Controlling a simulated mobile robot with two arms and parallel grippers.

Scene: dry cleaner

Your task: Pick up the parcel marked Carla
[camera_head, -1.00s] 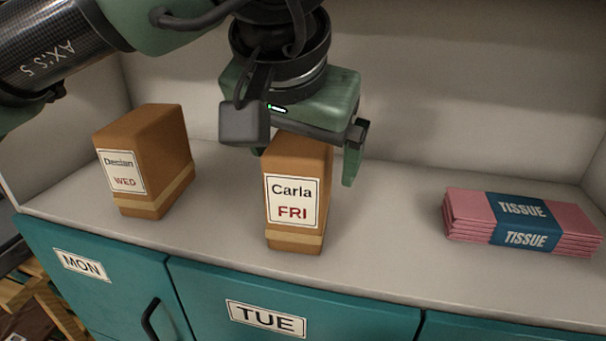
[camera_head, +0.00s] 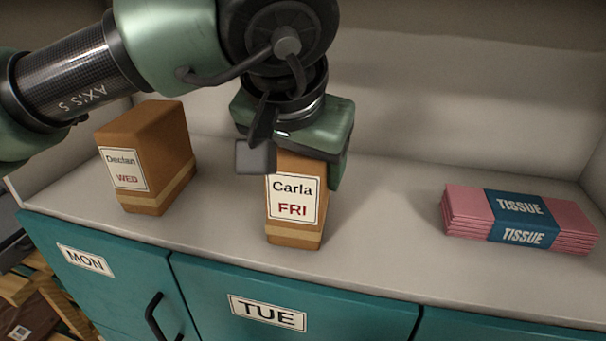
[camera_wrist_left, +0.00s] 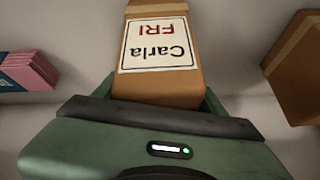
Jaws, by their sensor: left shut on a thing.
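The Carla parcel (camera_head: 294,235) is a brown upright box with a tan band and a white label reading "Carla FRI". It stands on the shelf above the TUE door. My left gripper (camera_head: 300,165) has come down over its top from above and is shut on it; one finger shows on its right side. In the left wrist view the Carla parcel (camera_wrist_left: 157,75) sits between the fingers, its label upside down. The parcel's top is hidden by the gripper. My right gripper is not in view.
A similar brown parcel (camera_head: 150,165), labelled "WED", stands to the left, apart from the gripper. A stack of pink tissue (camera_head: 518,218) lies at the right. Teal doors marked MON (camera_head: 110,285) and TUE (camera_head: 290,300) are below. The shelf between Carla and the tissue is clear.

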